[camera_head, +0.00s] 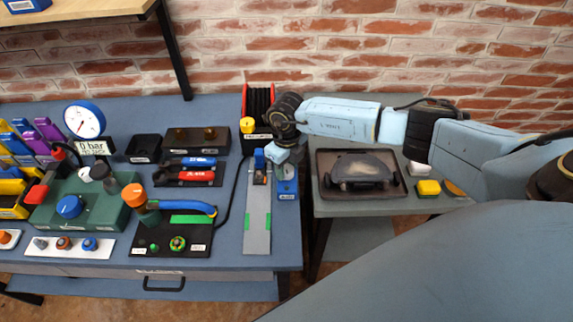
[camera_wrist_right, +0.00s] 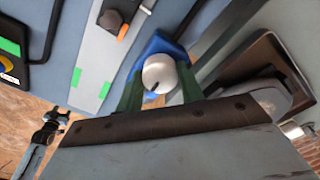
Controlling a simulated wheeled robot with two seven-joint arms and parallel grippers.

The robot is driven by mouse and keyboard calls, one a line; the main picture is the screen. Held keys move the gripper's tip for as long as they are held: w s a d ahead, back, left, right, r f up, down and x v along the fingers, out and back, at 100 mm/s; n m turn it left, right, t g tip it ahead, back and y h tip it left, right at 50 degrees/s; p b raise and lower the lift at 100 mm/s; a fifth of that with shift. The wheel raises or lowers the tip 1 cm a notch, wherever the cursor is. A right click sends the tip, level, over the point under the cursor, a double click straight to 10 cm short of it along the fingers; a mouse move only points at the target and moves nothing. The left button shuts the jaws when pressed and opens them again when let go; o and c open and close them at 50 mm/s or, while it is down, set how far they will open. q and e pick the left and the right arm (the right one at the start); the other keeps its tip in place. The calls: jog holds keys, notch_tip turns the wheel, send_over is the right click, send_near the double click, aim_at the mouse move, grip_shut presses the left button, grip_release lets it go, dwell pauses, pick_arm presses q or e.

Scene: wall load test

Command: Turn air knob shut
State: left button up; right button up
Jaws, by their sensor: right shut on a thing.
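The air knob (camera_wrist_right: 158,72) is a white round knob with a dark mark on its face, on a blue block (camera_wrist_right: 161,46). My right gripper (camera_wrist_right: 160,92) has its green fingers on both sides of the knob and is shut on it. In the head view, my right gripper (camera_head: 281,158) points down at the blue block (camera_head: 288,187) near the table's right edge and hides the knob. A round gauge (camera_head: 84,120) stands at the left above a "0 bar" sign (camera_head: 93,149). My left gripper does not show in the head view.
A grey rail plate (camera_head: 257,222) lies just left of the blue block. A green box with knobs (camera_head: 100,212) and a black board (camera_head: 171,238) are further left. A brown tray (camera_head: 328,188) sits on the right-hand table.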

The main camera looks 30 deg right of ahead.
aim_at(287, 169)
jog(key=shift+m, duration=0.4)
jog(key=o, duration=1)
notch_tip(287, 169, up, 14)
jog(key=shift+f, duration=0.25)
dwell(0.3)
